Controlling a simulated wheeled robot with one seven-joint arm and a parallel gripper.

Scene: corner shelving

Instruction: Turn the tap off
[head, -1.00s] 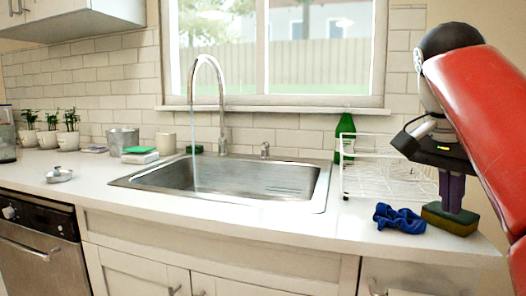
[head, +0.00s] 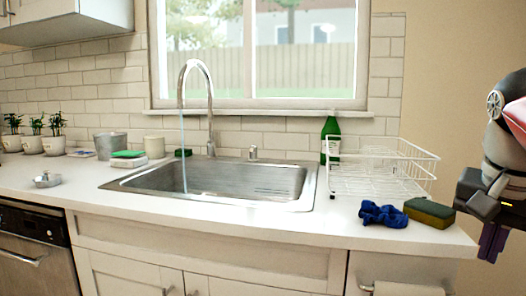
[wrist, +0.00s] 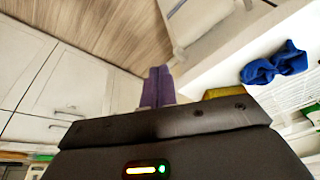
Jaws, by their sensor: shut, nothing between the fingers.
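The tap (head: 210,110) is a tall silver gooseneck behind the sink (head: 245,180). A thin stream of water (head: 183,150) falls from its spout into the basin. A small metal fitting (head: 253,153) stands to the right of the tap's base; I cannot tell whether it is a handle. My gripper (head: 488,250) is at the far right of the head view, well away from the tap, pointing down beyond the counter's right end. Its purple fingers, also in the wrist view (wrist: 157,88), are together and empty. The tap is not in the wrist view.
A white dish rack (head: 375,170), green bottle (head: 330,138), blue cloth (head: 384,214) and sponge (head: 430,211) occupy the counter's right side. Pots, cups and plants line the left. The front counter strip is mostly clear. A towel (head: 408,289) hangs below the right end.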

